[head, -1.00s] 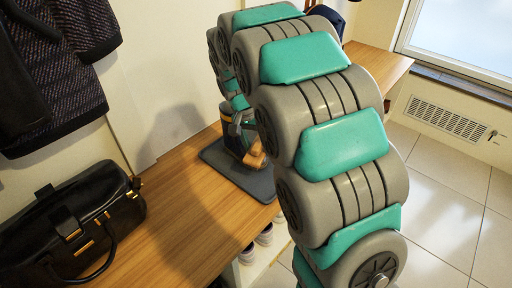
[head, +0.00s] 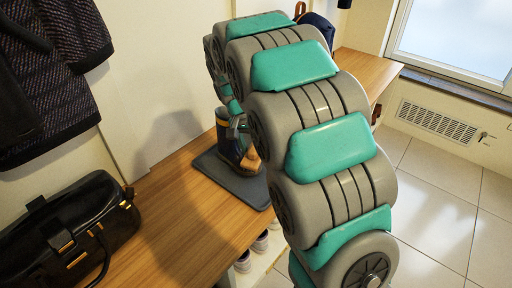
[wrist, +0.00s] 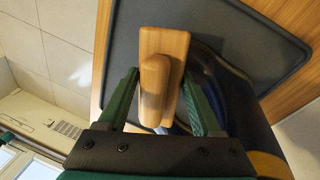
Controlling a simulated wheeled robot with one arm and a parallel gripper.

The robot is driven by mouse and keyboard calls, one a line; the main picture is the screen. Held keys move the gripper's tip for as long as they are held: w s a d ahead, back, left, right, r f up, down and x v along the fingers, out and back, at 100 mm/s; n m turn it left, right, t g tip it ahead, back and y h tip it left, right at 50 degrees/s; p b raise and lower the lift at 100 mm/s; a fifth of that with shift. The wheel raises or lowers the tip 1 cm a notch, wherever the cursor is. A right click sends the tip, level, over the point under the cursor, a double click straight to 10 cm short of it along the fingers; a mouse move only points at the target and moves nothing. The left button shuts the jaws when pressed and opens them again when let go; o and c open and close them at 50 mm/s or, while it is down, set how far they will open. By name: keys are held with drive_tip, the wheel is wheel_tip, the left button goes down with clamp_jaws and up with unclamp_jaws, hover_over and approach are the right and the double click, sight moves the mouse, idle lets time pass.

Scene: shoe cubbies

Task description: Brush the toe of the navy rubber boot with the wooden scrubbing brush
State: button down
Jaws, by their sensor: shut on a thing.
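The wooden scrubbing brush (wrist: 152,85) is light brown with a raised grip. My gripper (wrist: 160,88) has its green fingers on either side of that grip and is shut on it. The navy rubber boot (wrist: 240,105) is just right of the brush in the wrist view, dark and glossy with a tan band. In the head view the boot (head: 225,140) stands upright on the mat, partly hidden by my arm. The brush (head: 250,161) shows there as a small tan piece in front of the boot's lower part. I cannot tell whether its bristles touch the toe.
A dark grey mat (head: 232,183) with a raised rim lies on the wooden bench (head: 180,225). A black handbag (head: 75,230) sits at the near left, below hanging coats (head: 65,75). Shoes (head: 243,260) are in the cubby under the bench. Tiled floor is open at right.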

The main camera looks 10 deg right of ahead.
sight(247, 154)
drive_tip(key=shift+s+a, duration=1.05)
drive_tip(key=shift+a, duration=0.1)
drive_tip(key=shift+w+d+r, duration=0.2)
drive_tip(key=shift+w+d, duration=0.7)
drive_tip(key=shift+d, duration=0.05)
